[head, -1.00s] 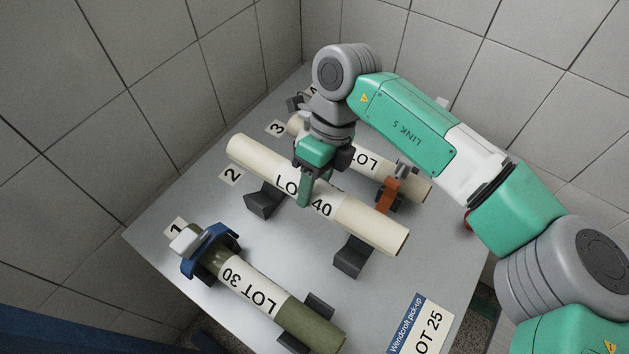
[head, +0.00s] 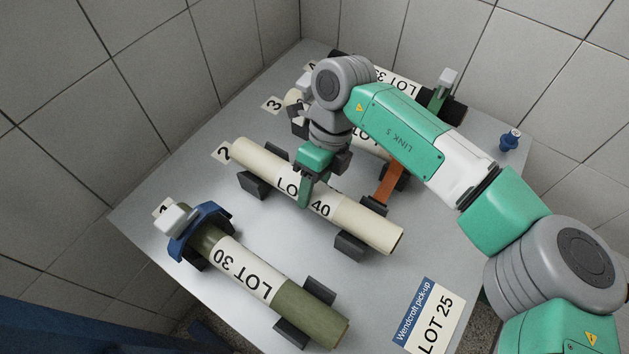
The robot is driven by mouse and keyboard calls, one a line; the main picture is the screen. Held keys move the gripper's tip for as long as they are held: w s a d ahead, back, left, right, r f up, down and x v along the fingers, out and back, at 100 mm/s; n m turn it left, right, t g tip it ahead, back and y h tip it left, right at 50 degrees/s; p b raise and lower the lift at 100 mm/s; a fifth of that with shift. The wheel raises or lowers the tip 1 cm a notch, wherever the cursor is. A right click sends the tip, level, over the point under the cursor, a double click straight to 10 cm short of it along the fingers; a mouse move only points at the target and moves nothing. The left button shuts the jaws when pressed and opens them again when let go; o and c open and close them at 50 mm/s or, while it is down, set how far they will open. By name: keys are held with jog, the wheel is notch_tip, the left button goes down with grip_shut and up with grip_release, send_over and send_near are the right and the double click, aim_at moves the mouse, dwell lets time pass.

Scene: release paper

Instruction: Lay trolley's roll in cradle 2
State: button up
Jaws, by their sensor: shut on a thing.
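A long cream roll labelled LOT 40 (head: 345,210) lies along cradle 2 (head: 253,186), between its dark blocks at both ends. The blocks show on both sides of the roll, and it looks seated or very nearly so; I cannot tell if it touches them. My gripper (head: 306,192) is shut on the roll at its label, near the middle, from above. One green finger shows on the near side; the other is hidden. The number 2 card (head: 222,153) lies by the roll's far-left end. No trolley is in view.
A green roll labelled LOT 30 (head: 285,302) lies in cradle 1 under a blue clamp (head: 200,230). Behind my gripper, cradle 3's roll sits by an orange strap (head: 388,182). A LOT 25 card (head: 437,320) lies front right.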

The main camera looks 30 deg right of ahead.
jog(key=shift+f, duration=0.15)
jog(key=o, duration=1.3)
jog(key=shift+f, duration=0.1)
jog(key=shift+o, duration=0.2)
jog(key=p+v, duration=0.1)
jog(key=v, duration=0.7)
jog(key=shift+p, duration=0.35)
